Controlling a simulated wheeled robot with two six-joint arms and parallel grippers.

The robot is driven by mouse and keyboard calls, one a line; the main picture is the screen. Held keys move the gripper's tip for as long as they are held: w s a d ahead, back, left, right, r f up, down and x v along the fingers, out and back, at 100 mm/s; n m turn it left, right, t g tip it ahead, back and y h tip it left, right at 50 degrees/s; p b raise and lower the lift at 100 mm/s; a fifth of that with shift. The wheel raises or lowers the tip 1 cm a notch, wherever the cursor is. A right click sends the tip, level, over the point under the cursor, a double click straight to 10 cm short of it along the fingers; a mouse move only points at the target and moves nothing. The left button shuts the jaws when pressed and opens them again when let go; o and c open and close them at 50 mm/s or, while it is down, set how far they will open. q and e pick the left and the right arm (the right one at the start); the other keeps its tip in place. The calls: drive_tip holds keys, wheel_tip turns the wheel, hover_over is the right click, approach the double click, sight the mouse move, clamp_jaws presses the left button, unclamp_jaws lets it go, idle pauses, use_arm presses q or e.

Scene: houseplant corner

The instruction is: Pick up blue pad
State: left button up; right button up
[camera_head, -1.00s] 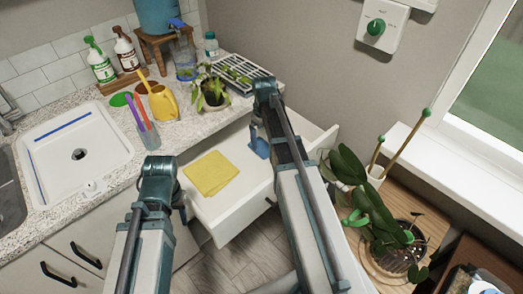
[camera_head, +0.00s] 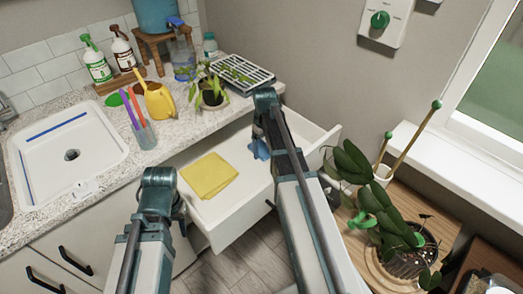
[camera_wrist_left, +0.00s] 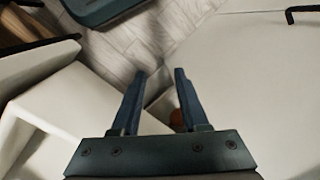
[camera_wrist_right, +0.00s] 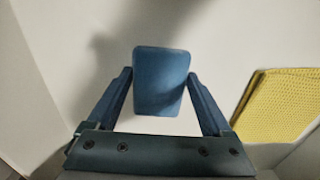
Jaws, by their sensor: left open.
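The blue pad (camera_wrist_right: 160,82) lies on the white floor of the open drawer (camera_head: 228,215). In the head view the pad (camera_head: 262,150) is partly hidden behind my right arm. My right gripper (camera_wrist_right: 160,76) is open above the drawer, with a finger on each side of the pad.
A yellow cloth (camera_head: 208,175) lies in the drawer, left of the pad. The counter behind holds a potted plant (camera_head: 211,92), a yellow watering can (camera_head: 158,102) and a cup of tools (camera_head: 145,135). A leafy plant (camera_head: 385,215) on a wooden stand is close right of my right arm.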

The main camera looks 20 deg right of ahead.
sight(263, 150)
drive_tip(key=c, duration=0.4)
drive_tip(key=shift+c, duration=0.2)
wheel_tip(263, 150, up, 10)
drive_tip(key=p, duration=1)
drive_tip(key=o, duration=0.8)
drive_tip(key=shift+c, duration=0.2)
drive_tip(key=c, duration=0.6)
drive_tip(key=shift+a, duration=0.15)
